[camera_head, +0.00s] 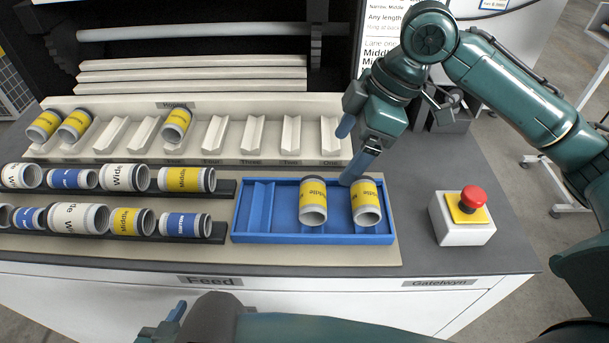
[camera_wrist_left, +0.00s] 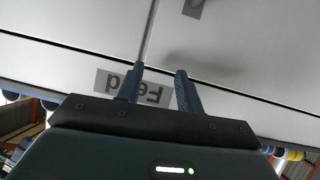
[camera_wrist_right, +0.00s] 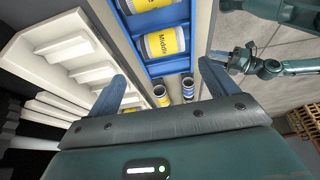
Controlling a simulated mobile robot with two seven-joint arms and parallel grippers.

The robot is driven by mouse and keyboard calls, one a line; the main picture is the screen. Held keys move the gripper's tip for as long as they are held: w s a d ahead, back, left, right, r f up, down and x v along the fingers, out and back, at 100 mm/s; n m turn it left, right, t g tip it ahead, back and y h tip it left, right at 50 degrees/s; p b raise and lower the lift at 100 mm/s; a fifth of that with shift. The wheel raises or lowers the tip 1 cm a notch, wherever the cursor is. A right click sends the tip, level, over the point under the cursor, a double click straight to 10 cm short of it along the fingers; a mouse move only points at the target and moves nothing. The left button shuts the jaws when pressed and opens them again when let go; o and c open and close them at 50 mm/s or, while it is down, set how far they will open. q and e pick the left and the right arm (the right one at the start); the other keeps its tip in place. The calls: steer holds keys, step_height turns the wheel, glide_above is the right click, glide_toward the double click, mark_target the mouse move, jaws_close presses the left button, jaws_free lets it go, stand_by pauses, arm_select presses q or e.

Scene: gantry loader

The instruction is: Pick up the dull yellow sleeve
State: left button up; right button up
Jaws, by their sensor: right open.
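Several yellow-banded sleeves are in view, and I cannot tell which one is the dull yellow one. Two lie side by side in the blue tray: the left sleeve (camera_head: 313,200) and the right sleeve (camera_head: 366,202). My right gripper (camera_head: 352,148) is open and empty above the back edge of the tray, behind the two sleeves. My left gripper (camera_wrist_left: 160,85) is open and empty in front of the cabinet's "Feed" label, away from the sleeves.
Dark feed lanes (camera_head: 225,188) at the left carry white, blue and yellow sleeves. A red stop button (camera_head: 472,198) stands right of the tray.

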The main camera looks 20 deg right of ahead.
mark_target(316, 191)
steer(key=x, duration=0.6)
steer(key=shift+s+a+f+b, duration=0.2)
steer(key=shift+a+f+b, duration=0.05)
steer(key=shift+f+b, duration=0.1)
steer(key=shift+x, duration=0.9)
steer(key=x, duration=0.4)
steer(key=shift+a, duration=0.3)
arm_select(q)
steer(key=shift+s+d+f, duration=0.2)
steer(key=shift+s+f, duration=0.35)
steer(key=shift+s, duration=0.1)
arm_select(e)
steer(key=shift+w, duration=0.1)
steer(key=c, duration=1)
arm_select(q)
steer(key=shift+d, duration=0.1)
arm_select(e)
steer(key=shift+r, duration=0.1)
